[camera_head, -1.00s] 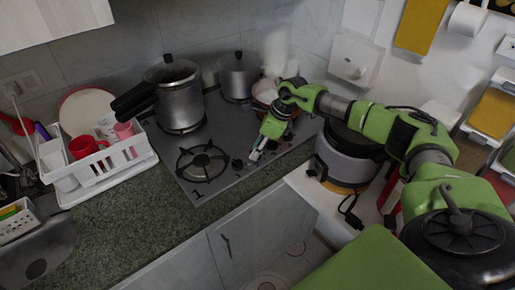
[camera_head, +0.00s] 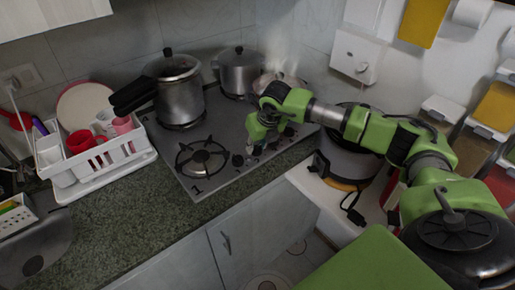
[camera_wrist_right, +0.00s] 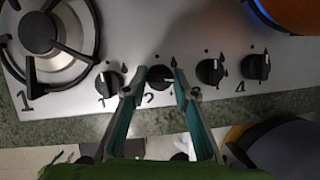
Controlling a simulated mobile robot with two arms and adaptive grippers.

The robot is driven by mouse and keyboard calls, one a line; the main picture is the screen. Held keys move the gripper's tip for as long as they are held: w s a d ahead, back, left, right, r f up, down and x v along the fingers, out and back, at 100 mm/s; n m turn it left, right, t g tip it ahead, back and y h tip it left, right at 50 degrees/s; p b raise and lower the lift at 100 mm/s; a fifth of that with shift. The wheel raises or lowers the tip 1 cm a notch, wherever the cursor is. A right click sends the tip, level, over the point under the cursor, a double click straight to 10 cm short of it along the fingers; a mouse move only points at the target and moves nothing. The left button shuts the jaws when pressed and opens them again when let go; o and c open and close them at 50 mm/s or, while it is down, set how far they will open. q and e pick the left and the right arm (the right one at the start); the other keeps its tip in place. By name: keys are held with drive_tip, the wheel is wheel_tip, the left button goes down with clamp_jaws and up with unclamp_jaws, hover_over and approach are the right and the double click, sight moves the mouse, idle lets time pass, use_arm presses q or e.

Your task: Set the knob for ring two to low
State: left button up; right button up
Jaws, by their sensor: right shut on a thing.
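The hob (camera_head: 215,125) has a row of black knobs along its front edge. In the right wrist view, the knob for ring two (camera_wrist_right: 160,77), above the printed 2, is between the fingers of my right gripper (camera_wrist_right: 155,88), which is shut on it. The knob's pointer angle is partly hidden by the fingers. In the head view, my right gripper (camera_head: 252,146) points down at the knob row, and its own links hide most of the knobs. My left gripper is not in view.
Beside it are the ring one knob (camera_wrist_right: 108,84) and two knobs to the right (camera_wrist_right: 210,71). A pressure cooker (camera_head: 180,95) and a pot (camera_head: 241,72) stand on back rings. A blue flame shows under an orange pan (camera_wrist_right: 290,14). A dish rack (camera_head: 95,165) stands left.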

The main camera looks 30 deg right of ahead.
drive_tip(key=m+h+b, duration=0.1)
drive_tip(key=m+b, duration=0.1)
drive_tip(key=m+h+b, duration=0.1)
drive_tip(key=m+b, duration=0.1)
drive_tip(key=m, duration=0.1)
drive_tip(key=shift+w+a+f+m+g, duration=0.1)
drive_tip(key=shift+w+a+m+g, duration=0.1)
drive_tip(key=shift+m+g, duration=0.1)
drive_tip(key=shift+m+g+h+b, duration=0.65)
drive_tip(key=shift+m+b, duration=0.55)
drive_tip(key=shift+m, duration=0.9)
drive_tip(key=shift+r, duration=0.2)
drive_tip(key=o, duration=1.1)
drive_tip(key=v, duration=1.2)
drive_tip(key=shift+f, duration=0.15)
